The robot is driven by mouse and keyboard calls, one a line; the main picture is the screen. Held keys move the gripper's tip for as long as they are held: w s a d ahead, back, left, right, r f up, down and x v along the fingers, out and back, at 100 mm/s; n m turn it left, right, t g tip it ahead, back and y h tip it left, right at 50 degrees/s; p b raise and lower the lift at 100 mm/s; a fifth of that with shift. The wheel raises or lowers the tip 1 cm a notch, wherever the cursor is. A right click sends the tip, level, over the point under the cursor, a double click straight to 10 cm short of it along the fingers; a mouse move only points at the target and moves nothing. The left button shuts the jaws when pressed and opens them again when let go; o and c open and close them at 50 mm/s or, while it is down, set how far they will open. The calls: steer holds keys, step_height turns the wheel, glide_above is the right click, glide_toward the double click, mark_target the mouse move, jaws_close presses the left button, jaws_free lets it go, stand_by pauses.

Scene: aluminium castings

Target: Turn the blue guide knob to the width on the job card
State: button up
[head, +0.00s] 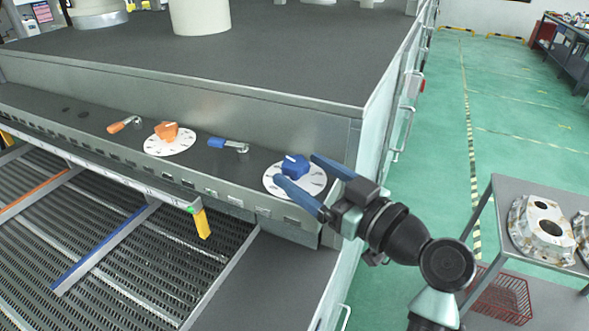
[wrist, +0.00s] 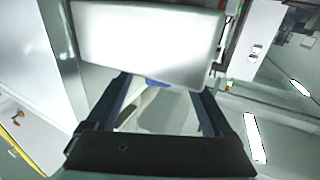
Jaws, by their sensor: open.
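The blue guide knob (head: 293,166) sits on a round white dial (head: 310,186) with dark marks, at the right end of the machine's front ledge. A pale line shows on top of the knob. My gripper (head: 298,170) is open, with one finger on each side of the knob in the head view; I cannot tell whether either touches it. In the wrist view a small blue patch (wrist: 157,83), apparently the knob, shows between the fingers. The dial's marks are too small to read. I cannot make out a job card with a readable width.
An orange knob (head: 167,132) on its own dial, an orange lever (head: 124,124) and a blue lever (head: 228,144) line the ledge to the left. Slatted conveyor lies below. A grey cart (head: 512,188) with castings (head: 543,228) stands at right; green floor is open behind it.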

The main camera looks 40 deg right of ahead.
steer(key=s+b, duration=0.2)
steer(key=s, duration=0.7)
steer(key=shift+s, duration=0.3)
steer(key=w+a+r+t+h, duration=0.2)
steer(key=w+a+r+t, duration=0.1)
steer(key=w+a+r, duration=1.1)
steer(key=s+a+r+t+y, duration=0.1)
steer(key=s+a+r+t, duration=0.2)
steer(key=a+r, duration=0.5)
steer(key=s+a+r+t+y, duration=0.1)
steer(key=s+a+r+t, duration=0.2)
steer(key=s+a+r, duration=0.2)
steer(key=a+r, duration=0.3)
steer(key=a, duration=0.1)
steer(key=shift+w+d, duration=0.1)
